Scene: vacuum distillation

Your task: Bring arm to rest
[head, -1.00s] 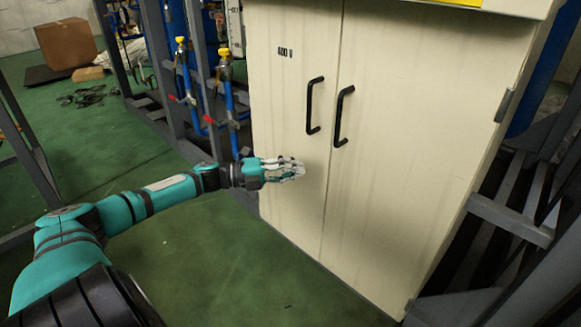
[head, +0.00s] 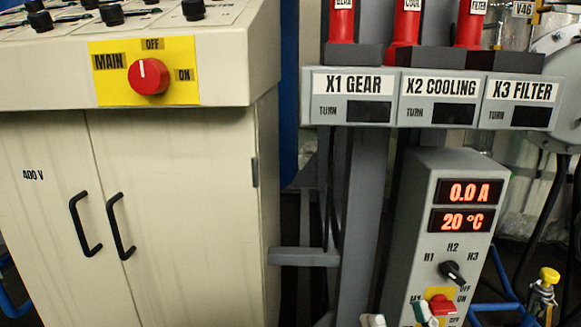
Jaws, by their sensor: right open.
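My right gripper (head: 399,317) shows only at the bottom edge, with its two fingertips apart and nothing seen between them. It is in front of the lower part of a grey control box (head: 409,235), below its black selector knob (head: 453,273). One fingertip overlaps the area beside a red switch on a yellow plate (head: 441,305); I cannot tell whether it touches. The rest of my right arm is out of the picture. My left gripper is not in view.
A cream cabinet (head: 180,200) with two black handles and a red MAIN knob (head: 149,76) stands at left. Labelled modules X1 GEAR (head: 352,85), X2 COOLING (head: 438,87) and X3 FILTER (head: 519,90) hang above the box. A yellow-topped valve (head: 548,277) is at lower right.

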